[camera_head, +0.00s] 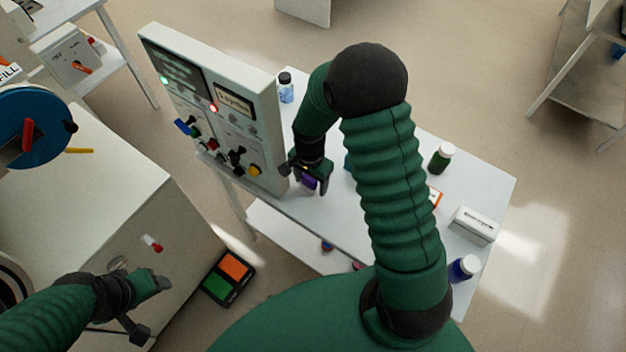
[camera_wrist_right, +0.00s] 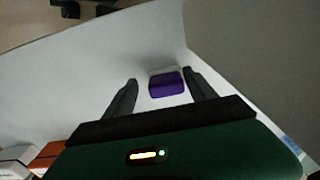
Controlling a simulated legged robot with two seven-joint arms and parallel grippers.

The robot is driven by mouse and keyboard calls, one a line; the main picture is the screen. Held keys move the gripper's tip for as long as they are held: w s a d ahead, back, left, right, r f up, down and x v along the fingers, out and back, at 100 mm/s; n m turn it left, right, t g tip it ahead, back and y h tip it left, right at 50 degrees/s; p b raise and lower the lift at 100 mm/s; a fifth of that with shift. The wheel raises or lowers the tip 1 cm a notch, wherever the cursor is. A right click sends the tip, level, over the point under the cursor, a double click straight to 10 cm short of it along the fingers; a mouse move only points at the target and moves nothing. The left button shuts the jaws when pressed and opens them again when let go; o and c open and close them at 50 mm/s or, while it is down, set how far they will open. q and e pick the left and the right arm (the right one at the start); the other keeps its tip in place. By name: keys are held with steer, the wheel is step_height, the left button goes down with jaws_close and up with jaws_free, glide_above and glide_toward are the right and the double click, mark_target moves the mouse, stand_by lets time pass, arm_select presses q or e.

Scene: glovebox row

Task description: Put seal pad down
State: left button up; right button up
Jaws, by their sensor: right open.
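The seal pad looks to be the small purple block with a pale side (camera_wrist_right: 166,84). In the right wrist view it sits on the white table between the fingertips of my right gripper (camera_wrist_right: 161,77), with a visible gap to each finger. In the head view the purple pad (camera_head: 309,184) shows just under my right gripper (camera_head: 312,178), close to the control panel, partly hidden by the fingers. My right gripper is open. My left gripper (camera_head: 150,292) is at the lower left, by the white cabinet; its finger opening is unclear.
A control panel (camera_head: 220,100) with knobs and lights stands at the table's left edge. My right arm hides the table's middle.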

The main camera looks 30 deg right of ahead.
mark_target(313, 180)
steer(key=shift+a, duration=0.25)
steer(key=r, duration=0.2)
steer(key=d+r, duration=0.1)
steer(key=r, duration=0.4)
steer(key=shift+d+r, duration=0.15)
steer(key=shift+r, duration=0.2)
step_height(313, 180, up, 5)
steer(key=shift+f, duration=0.2)
